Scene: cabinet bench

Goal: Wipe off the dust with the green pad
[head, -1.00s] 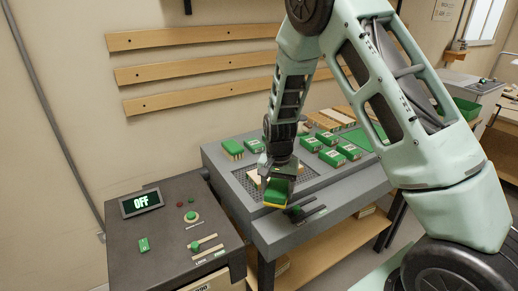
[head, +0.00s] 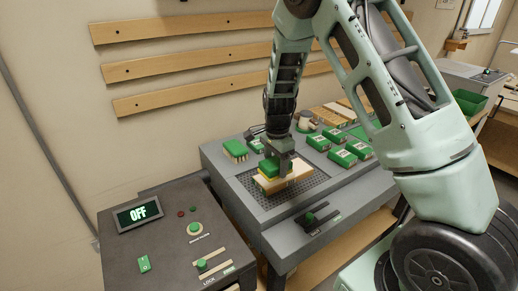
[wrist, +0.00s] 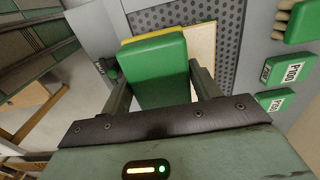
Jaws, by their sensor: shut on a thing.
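The green pad (head: 268,168), with a yellow underside layer, is held between the fingers of my gripper (head: 277,160). It is over a pale wooden board (head: 292,182) on the grey bench's perforated plate (head: 317,182); I cannot tell if it touches the board. In the wrist view the pad (wrist: 155,70) fills the space between the fingers, and part of the board (wrist: 201,45) shows beyond it. I cannot make out dust on the visible part of the board.
Green-topped blocks (head: 345,158) stand right of the plate, and a green brush (head: 235,150) lies at its back left. A slider control (head: 315,217) is on the bench front. A dark console (head: 170,245) with an OFF display (head: 138,212) stands at the left.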

